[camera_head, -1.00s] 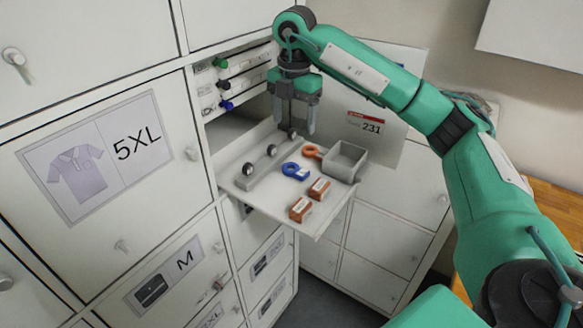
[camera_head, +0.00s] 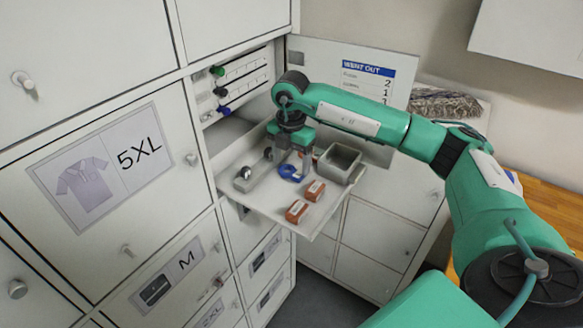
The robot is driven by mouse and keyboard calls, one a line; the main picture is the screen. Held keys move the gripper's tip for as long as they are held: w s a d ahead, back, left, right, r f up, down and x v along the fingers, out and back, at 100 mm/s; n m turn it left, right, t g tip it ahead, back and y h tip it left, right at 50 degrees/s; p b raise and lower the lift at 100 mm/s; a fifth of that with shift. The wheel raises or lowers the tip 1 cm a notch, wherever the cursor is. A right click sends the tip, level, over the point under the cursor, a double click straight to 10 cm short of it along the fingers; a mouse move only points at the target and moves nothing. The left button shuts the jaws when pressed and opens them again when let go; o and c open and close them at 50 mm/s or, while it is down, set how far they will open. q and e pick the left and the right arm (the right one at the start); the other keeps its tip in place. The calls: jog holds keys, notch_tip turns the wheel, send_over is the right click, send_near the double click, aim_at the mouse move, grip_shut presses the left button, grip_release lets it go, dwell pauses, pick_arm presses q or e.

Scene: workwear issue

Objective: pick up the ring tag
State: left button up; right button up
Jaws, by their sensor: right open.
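A blue ring tag (camera_head: 291,173) lies flat on the pulled-out shelf (camera_head: 263,204). My left gripper is not in view.
A grey open box (camera_head: 340,164) stands right of the gripper. Two brown boxes (camera_head: 297,211) lie toward the shelf's front. A grey holder with round knobs (camera_head: 252,177) is at left. The open door (camera_head: 400,75) stands behind my arm.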

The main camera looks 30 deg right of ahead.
jog(key=shift+f+p, duration=0.3)
jog(key=shift+f, duration=0.85)
jog(key=c, duration=0.6)
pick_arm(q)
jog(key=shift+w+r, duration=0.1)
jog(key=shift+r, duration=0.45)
pick_arm(e)
jog(key=shift+r, duration=0.1)
jog(key=shift+r+b, duration=0.45)
jog(key=shift+r, duration=0.15)
notch_tip(320, 180, up, 8)
jog(key=b, duration=0.3)
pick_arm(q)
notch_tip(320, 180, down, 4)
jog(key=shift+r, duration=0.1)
pick_arm(e)
notch_tip(320, 180, up, 11)
send_over(291, 171)
jog(key=shift+d+f, duration=0.1)
jog(key=shift+f, duration=0.05)
